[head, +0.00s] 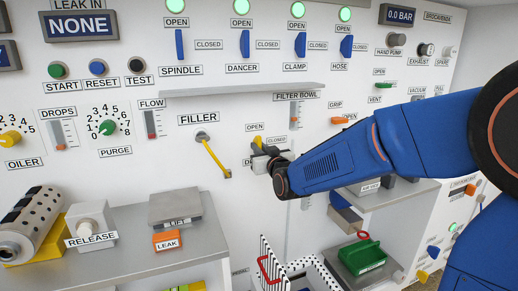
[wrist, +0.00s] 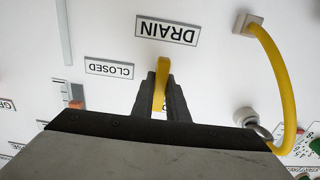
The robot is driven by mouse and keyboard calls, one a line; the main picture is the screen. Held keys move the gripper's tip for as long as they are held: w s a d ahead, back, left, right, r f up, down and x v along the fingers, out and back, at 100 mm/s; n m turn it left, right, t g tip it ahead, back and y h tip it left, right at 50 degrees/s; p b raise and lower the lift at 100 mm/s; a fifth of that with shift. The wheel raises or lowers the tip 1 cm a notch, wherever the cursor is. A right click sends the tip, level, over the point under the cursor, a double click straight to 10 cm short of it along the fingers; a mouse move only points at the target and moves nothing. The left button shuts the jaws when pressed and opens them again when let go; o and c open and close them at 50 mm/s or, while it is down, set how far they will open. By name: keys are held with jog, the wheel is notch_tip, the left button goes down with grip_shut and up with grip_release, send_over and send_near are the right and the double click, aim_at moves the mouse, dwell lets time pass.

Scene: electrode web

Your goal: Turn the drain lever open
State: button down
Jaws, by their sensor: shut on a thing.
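The yellow drain lever (head: 258,141) is on the white panel and stands about upright, its end toward the OPEN label (head: 254,127) above it. The CLOSED label (head: 276,141) is to its right. My gripper (head: 261,150) is shut on the lever, and my arm comes in from the right. In the upside-down wrist view the lever (wrist: 162,78) is between my two dark fingers (wrist: 161,98). The DRAIN label (wrist: 167,33) shows whole there but is mostly hidden in the head view. The wrist view hides the drain's OPEN label.
A yellow filler hose (head: 215,157) hangs left of the drain. A grey ledge (head: 240,90) and the filter bowl gauge (head: 295,114) are above and to the right. A shelf (head: 190,235) juts out below left. A striped container (head: 290,272) and a green tray (head: 362,255) are lower down.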

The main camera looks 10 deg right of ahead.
jog(key=shift+f, duration=0.1)
jog(key=c, duration=1.7)
grip_release()
jog(key=shift+c, duration=0.2)
jog(key=v, duration=1.7)
jog(key=shift+s, duration=0.2)
jog(key=shift+d, duration=0.15)
jog(key=s+d+f+m+g+h, duration=0.1)
jog(key=s+d+f+g, duration=0.3)
jog(key=s, duration=0.5)
jog(key=s+d+f+m+g+h, duration=0.1)
jog(key=s+d+f+g, duration=0.3)
jog(key=s, duration=0.5)
jog(key=s+d+f+m+g+h, duration=0.1)
jog(key=s+d+f+g, duration=0.3)
jog(key=s+d, duration=0.4)
jog(key=shift+s+f+g+h, duration=0.3)
jog(key=shift+s+f+h, duration=0.3)
jog(key=shift+f+h, duration=0.2)
